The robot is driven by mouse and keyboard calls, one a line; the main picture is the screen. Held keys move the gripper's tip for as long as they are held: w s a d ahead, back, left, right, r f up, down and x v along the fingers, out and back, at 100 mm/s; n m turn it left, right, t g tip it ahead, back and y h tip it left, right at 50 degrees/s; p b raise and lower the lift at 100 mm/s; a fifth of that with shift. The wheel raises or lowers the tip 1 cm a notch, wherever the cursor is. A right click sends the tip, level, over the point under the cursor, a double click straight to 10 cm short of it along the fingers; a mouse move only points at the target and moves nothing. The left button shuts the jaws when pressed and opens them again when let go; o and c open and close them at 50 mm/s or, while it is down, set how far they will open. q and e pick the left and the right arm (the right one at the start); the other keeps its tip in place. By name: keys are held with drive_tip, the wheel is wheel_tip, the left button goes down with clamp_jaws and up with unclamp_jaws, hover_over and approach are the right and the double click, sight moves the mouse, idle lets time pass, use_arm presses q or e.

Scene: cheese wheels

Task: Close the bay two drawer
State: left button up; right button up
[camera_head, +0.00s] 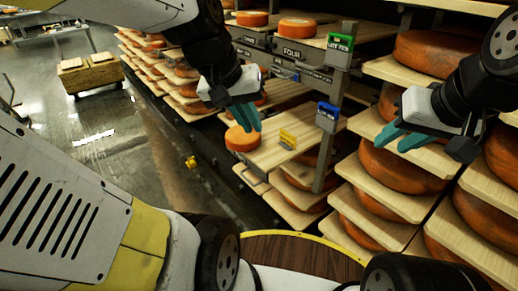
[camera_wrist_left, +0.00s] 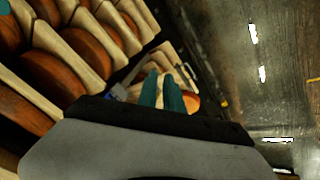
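A wooden drawer board (camera_head: 262,160) juts out toward the aisle at low level, with an orange cheese wheel (camera_head: 241,140) at its outer left end and a yellow tag (camera_head: 288,138) on it. I cannot read a "two" label on it. My left gripper (camera_head: 246,118) hangs just above the cheese and board, its teal fingers pointing down with a narrow gap between them. Its fingers also show in the left wrist view (camera_wrist_left: 161,92), with an orange wheel (camera_wrist_left: 191,102) partly behind them. Contact is not clear. My right gripper (camera_head: 396,138) is open and empty before the right shelves.
A drawer labelled FOUR (camera_head: 291,52) is above, with cheese wheels on top. A post bears a green sign (camera_head: 340,43) and a blue sign (camera_head: 327,116). Shelves of large wheels (camera_head: 397,170) fill the right.

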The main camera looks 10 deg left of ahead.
use_arm(q)
drive_tip(key=w+f+n+g+h, duration=0.1)
drive_tip(key=w+f+n, duration=0.1)
drive_tip(key=w+f, duration=0.1)
drive_tip(key=w+a+f+n+g+h, duration=0.1)
drive_tip(key=w+f+n, duration=0.1)
drive_tip(key=w+f, duration=0.1)
drive_tip(key=w+a+f+n+g+h, duration=0.1)
drive_tip(key=w+f+n, duration=0.1)
drive_tip(key=w+f, duration=0.1)
drive_tip(key=shift+w+f+g+h, duration=0.2)
drive_tip(key=shift+f+g+h, duration=0.1)
drive_tip(key=shift+f+h, duration=0.15)
clamp_jaws()
drive_tip(key=n+t+h, duration=0.4)
drive_tip(key=n+t, duration=0.9)
drive_tip(key=n, duration=0.8)
approach(253, 166)
drive_tip(key=x, duration=0.7)
drive_tip(key=shift+f, duration=0.1)
